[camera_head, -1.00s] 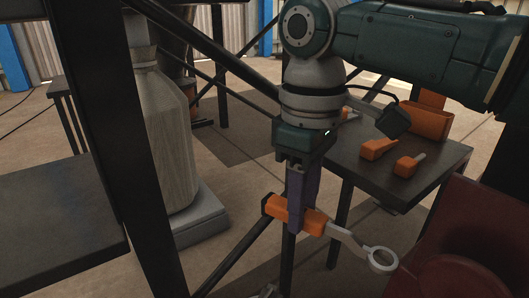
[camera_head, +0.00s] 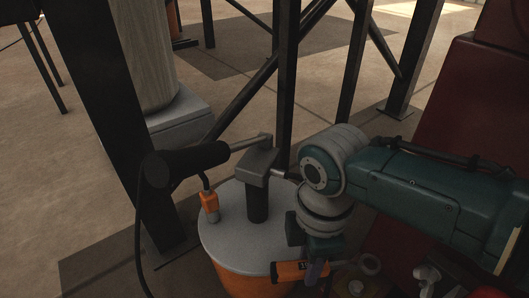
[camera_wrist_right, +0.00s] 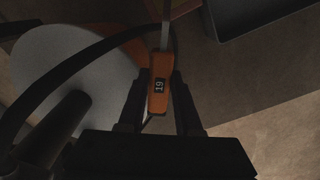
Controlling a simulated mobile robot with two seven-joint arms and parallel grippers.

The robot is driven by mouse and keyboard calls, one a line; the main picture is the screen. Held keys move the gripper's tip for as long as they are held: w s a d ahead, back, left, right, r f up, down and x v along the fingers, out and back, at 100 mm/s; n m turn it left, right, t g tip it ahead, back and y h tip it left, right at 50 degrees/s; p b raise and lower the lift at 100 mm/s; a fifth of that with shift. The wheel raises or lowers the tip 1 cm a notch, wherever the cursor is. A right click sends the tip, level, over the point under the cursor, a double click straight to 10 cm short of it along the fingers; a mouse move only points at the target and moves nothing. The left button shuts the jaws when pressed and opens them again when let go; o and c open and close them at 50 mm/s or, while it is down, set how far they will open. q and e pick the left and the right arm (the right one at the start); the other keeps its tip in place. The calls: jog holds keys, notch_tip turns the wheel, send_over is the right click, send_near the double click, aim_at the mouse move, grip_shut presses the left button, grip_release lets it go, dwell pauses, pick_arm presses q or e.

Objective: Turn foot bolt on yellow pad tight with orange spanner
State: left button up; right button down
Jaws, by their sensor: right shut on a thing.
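My right gripper (camera_head: 316,274) points down at the bottom of the head view, beside the round drum top. It is shut on the orange handle of the spanner (camera_head: 292,271). The spanner's metal ring end (camera_head: 370,262) points to the right. In the right wrist view the orange handle (camera_wrist_right: 159,92), marked 19, lies between the two dark fingers (camera_wrist_right: 158,112), and its metal shaft runs up out of the picture. My left gripper is not in view.
An orange drum with a grey top (camera_head: 228,240) stands close to my right gripper. It carries a black post (camera_head: 257,200) and a small orange tool (camera_head: 209,202). A black cylindrical tool with a cable (camera_head: 185,163) is beside it. Dark frame legs (camera_head: 286,80) stand behind; dark red panels (camera_head: 465,110) are at right.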

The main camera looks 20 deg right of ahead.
jog(key=shift+s+f, duration=0.15)
jog(key=shift+f, duration=0.35)
jog(key=shift+s+f, duration=0.15)
jog(key=shift+f, duration=0.35)
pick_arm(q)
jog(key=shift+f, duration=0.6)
pick_arm(e)
jog(key=shift+r, duration=0.1)
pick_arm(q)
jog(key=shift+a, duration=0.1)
